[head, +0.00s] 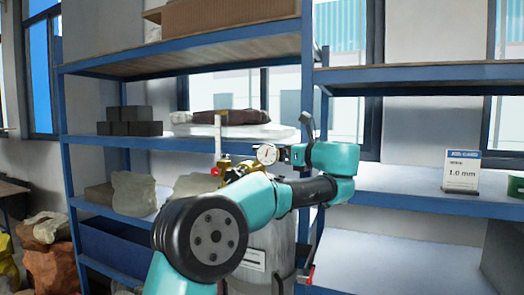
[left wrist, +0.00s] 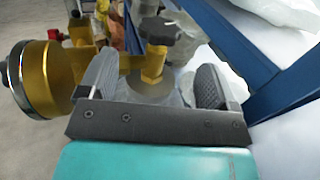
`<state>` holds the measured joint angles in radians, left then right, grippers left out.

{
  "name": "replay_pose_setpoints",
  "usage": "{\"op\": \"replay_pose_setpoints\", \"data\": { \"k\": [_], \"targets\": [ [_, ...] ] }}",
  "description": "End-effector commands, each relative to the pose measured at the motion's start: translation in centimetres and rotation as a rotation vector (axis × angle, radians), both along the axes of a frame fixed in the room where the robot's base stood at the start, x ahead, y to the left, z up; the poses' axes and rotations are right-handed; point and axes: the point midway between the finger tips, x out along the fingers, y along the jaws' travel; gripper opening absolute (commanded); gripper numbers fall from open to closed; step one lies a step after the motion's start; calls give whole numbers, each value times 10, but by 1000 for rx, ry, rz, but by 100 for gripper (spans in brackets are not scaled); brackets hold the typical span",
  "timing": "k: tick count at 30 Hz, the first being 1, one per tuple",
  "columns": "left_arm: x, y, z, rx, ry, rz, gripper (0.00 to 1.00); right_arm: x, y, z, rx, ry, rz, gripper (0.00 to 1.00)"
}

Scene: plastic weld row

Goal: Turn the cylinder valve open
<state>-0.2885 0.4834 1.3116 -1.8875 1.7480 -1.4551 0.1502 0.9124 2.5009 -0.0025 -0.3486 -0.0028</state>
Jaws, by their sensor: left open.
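The grey cylinder (head: 272,240) stands in front of the shelving, with brass fittings (head: 238,168) and a round white-faced gauge (head: 267,154) at its top. In the left wrist view, a black lobed knob (left wrist: 160,30) sits on a brass stem (left wrist: 153,65). My left gripper (left wrist: 157,68) is open, with one finger on each side of the stem and a gap on both sides. The knob shows beyond the fingertips. In the head view my left arm passes in front of the cylinder, and the knob cannot be made out there. My right gripper is in neither view.
A brass-bodied gauge (left wrist: 38,80) is close to the left finger. A blue shelf post (left wrist: 270,95) stands to the right of the fingers. A job card (head: 462,170) reading 1.0 mm stands on the right shelf. Sacks (head: 45,228) lie at the far left.

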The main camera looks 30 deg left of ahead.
Motion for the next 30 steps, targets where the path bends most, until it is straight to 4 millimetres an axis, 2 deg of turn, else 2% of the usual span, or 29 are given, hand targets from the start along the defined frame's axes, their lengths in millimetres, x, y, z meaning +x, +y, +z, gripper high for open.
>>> {"op": "replay_pose_setpoints", "data": {
  "k": [6,13,18,26,30],
  "targets": [
    [6,38,0,-1,-1,3,84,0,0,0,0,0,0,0],
    [11,68,0,0,-1,2,84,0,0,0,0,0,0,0],
    [13,77,0,0,0,1,84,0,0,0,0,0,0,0],
    [13,77,0,0,0,0,84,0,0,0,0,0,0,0],
    [13,77,0,0,0,0,71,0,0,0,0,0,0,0]
  ]
}}
